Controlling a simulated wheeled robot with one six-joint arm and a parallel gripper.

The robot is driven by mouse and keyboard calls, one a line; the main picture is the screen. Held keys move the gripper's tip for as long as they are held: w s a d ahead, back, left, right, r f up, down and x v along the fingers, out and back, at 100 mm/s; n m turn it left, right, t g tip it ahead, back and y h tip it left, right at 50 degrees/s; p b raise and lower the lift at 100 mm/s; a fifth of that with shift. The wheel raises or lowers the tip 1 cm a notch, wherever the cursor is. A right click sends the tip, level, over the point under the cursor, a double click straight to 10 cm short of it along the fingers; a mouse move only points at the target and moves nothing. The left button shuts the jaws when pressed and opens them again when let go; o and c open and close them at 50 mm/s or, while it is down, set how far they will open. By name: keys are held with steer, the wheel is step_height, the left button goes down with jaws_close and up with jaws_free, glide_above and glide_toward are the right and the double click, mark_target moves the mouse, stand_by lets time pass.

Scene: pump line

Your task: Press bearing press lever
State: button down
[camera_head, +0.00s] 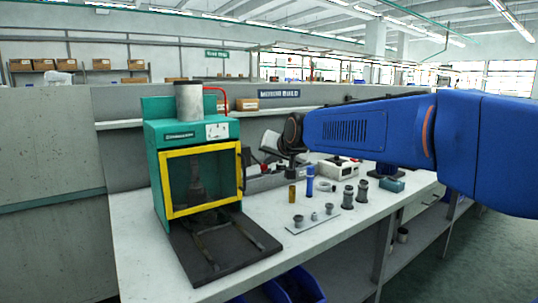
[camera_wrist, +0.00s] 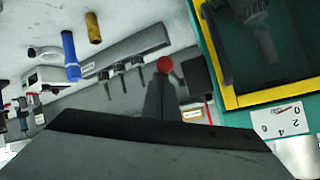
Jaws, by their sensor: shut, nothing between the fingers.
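The bearing press (camera_head: 190,130) is a teal cabinet with a yellow-framed front, at the left of the bench in the head view. Its yellow frame and gauge (camera_wrist: 279,119) show at the right of the wrist view. A red ball knob (camera_wrist: 164,64), apparently the press lever's end, shows beside a dark block close to the press. My gripper (camera_wrist: 162,80) is shut and empty, its tips very near the knob. I cannot tell whether they touch. In the head view my dark wrist (camera_head: 291,133) is right of the press, and the knob is not clearly visible.
A blue cylinder (camera_head: 310,180) and a brass cylinder (camera_head: 292,195) stand on the bench (camera_head: 330,230). Several dark grey parts stand nearby, some on a thin plate (camera_head: 313,220). A dark base plate (camera_head: 222,248) juts out before the press.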

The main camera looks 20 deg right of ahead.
steer(key=shift+r, duration=0.8)
step_height(320, 180, up, 3)
steer(key=w+d, duration=0.2)
steer(key=s+r, duration=0.1)
steer(key=s, duration=0.8)
steer(key=shift+s+d+r, duration=0.3)
steer(key=shift+d+r, duration=0.1)
stand_by(0.4)
steer(key=s+d+f+n+g, duration=0.1)
steer(key=s+f+n+g, duration=0.1)
steer(key=s+f, duration=1.3)
steer(key=s+d+f+n+g+h, duration=0.1)
steer(key=s+f+g, duration=0.4)
steer(key=s+f, duration=1.1)
steer(key=shift+s+d+n, duration=0.3)
steer(key=shift+d+n, duration=0.15)
steer(key=shift+n, duration=0.05)
